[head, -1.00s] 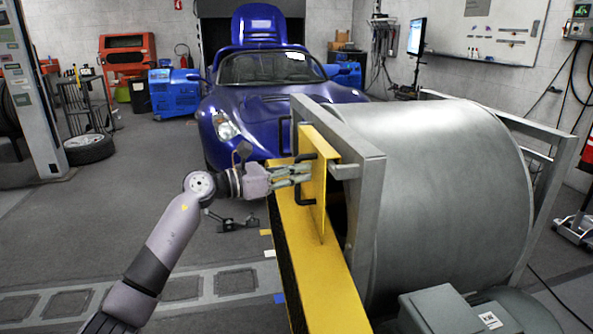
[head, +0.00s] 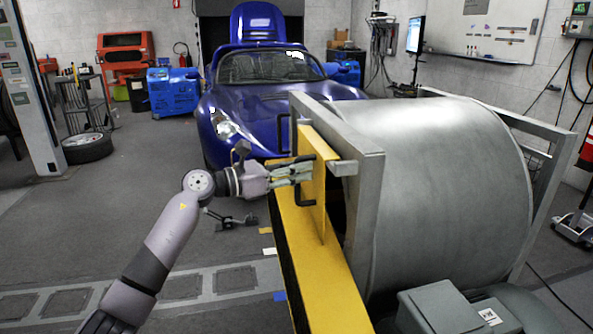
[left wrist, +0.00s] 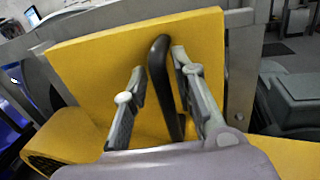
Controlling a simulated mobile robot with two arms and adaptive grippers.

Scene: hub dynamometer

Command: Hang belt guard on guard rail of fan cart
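The belt guard looks to be the upright yellow panel (head: 318,215) with a black handle (head: 306,200) on its near face. It stands beside the grey frame, above a long yellow base (head: 325,280); whether it hooks on anything is hidden. My left gripper (head: 305,170) is at the handle. In the left wrist view, its two fingers (left wrist: 159,65) stand apart on either side of the handle (left wrist: 163,85), in front of the panel (left wrist: 90,75). The right finger is close to the handle; a gap shows at the left one. My right gripper is out of view.
A big grey drum (head: 450,190) sits in a grey metal frame (head: 365,210), with a short grey bar (head: 345,168) jutting out near the panel. A blue car (head: 270,100) stands behind. Floor at left is mostly clear.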

